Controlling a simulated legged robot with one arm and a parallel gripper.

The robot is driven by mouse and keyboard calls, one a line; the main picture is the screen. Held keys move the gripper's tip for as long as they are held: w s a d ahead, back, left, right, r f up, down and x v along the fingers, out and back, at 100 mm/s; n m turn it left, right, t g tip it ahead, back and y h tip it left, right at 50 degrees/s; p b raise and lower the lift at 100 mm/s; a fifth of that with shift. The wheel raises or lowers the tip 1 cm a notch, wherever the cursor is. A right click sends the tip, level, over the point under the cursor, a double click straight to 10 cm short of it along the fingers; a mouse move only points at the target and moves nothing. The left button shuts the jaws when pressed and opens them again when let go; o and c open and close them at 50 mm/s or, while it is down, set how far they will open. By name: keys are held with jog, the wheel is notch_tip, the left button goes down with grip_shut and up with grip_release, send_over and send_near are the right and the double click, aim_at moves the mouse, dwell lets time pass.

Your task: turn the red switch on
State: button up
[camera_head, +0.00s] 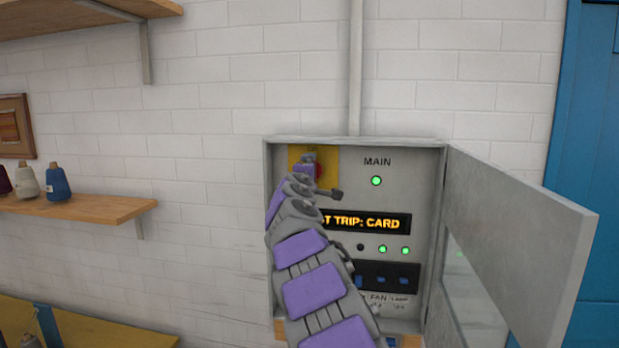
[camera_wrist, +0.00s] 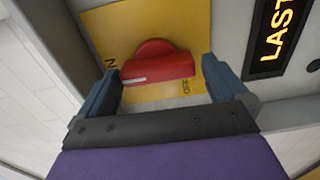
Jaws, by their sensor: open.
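The red switch (camera_wrist: 165,68) sits on a yellow plate (camera_wrist: 120,25) in the wrist view. Its handle lies across the picture, with a white mark at its left end, on the side of the partly visible ON label (camera_wrist: 111,63). The OFF label (camera_wrist: 186,88) is below the handle's right part. My gripper (camera_wrist: 159,70) is open, one finger at each end of the handle; contact is unclear. In the head view, my gripper (camera_head: 306,160) largely hides the switch (camera_head: 319,170) at the panel's upper left.
The grey box (camera_head: 356,141) has its door (camera_head: 510,225) open to the right. The green MAIN light (camera_head: 376,181) is lit. A display (camera_head: 385,223) and several blue switches (camera_head: 381,281) lie lower. A shelf (camera_head: 80,208) with yarn cones is at the left.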

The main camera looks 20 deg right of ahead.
jog(key=v, duration=1.7)
jog(key=shift+a, duration=0.25)
jog(key=shift+w+d, duration=0.1)
jog(key=shift+w, duration=0.05)
